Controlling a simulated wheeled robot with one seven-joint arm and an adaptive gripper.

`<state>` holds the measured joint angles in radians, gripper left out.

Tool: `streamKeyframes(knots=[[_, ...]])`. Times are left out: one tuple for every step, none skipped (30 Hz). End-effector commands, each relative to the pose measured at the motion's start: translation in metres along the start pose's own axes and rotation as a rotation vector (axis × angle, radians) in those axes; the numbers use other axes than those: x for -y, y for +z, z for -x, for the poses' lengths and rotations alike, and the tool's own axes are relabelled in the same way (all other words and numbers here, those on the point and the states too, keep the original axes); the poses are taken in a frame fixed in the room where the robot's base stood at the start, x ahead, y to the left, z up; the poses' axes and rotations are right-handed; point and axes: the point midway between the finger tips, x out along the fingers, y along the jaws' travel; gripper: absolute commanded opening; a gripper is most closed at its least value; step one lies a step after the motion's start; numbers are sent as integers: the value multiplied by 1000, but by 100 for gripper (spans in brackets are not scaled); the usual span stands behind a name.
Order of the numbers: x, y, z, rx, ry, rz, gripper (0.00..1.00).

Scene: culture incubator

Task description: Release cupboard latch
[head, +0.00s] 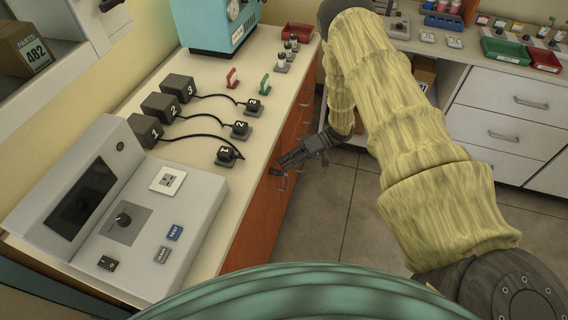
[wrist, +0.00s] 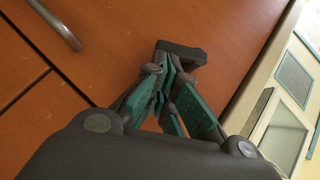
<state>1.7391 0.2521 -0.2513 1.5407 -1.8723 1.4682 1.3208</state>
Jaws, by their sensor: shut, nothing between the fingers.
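The cupboard has orange-brown fronts, seen edge-on below the bench in the head view (head: 262,215) and filling much of the wrist view (wrist: 120,35). A small dark block (wrist: 185,52), which looks like the latch, stands at the cupboard front just beyond my fingertips in the wrist view. My gripper (wrist: 165,75) is shut and empty, its green-padded fingers together at or very near this block; I cannot tell whether they touch. In the head view my gripper (head: 282,166) is low beside the bench's right edge, pointing at the cupboard front.
A curved metal handle (wrist: 58,22) sits on the cupboard front at upper left. The bench (head: 205,140) carries a grey control console (head: 130,225), black numbered blocks with cables, and a teal device (head: 215,25). White drawers (head: 500,125) stand at the right. The floor (head: 335,215) between is clear.

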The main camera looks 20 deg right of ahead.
Motion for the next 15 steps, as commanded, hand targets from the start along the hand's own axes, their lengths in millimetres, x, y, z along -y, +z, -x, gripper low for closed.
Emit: streamKeyframes(knots=[[-5,2,-2,1,-33,-31,0],[-5,3,-2,1,-53,-51,0],[-6,3,-3,1,-79,-78,0],[-7,4,-3,1,-99,-99,0],[-7,4,-3,1,-119,-117,0],[-6,3,-4,2,-118,-117,0],[-6,3,-4,2,-117,-116,0],[-7,4,-5,1,-116,-116,0],[-8,4,-6,1,-116,-116,0],[-8,5,-6,1,-116,-115,0],[-9,5,-7,1,-116,-115,0],[-10,6,-8,1,-116,-115,0],[-10,7,-8,1,-116,-114,0],[-11,8,-9,1,-115,-114,0],[-11,7,-8,1,-115,-113,0]])
